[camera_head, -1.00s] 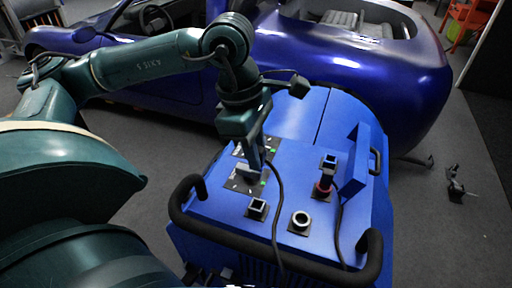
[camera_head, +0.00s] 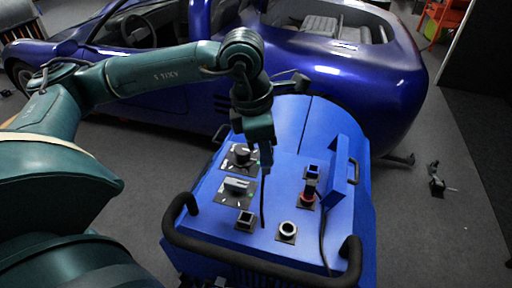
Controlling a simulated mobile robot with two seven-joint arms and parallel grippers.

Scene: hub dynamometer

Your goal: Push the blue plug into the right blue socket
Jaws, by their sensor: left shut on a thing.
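My left gripper (camera_head: 265,163) is shut on the blue plug, which is mostly hidden between the fingers. A dark cable hangs from it down to the blue cabinet top (camera_head: 275,195). The gripper points down above the cabinet, just right of the two knobs. A dark square socket with a blue inside (camera_head: 313,171) stands at the right of the top, apart from the gripper. A square grey-rimmed socket (camera_head: 245,219) lies at the front left. My right gripper is not in view.
A dark plug in a red-ringed socket (camera_head: 307,198) has a cable running forward. A round white-rimmed socket (camera_head: 288,229) lies in front. A raised blue block (camera_head: 337,174) borders the right side. Knobs (camera_head: 236,186) sit at left; a black handle (camera_head: 262,262) crosses the front.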

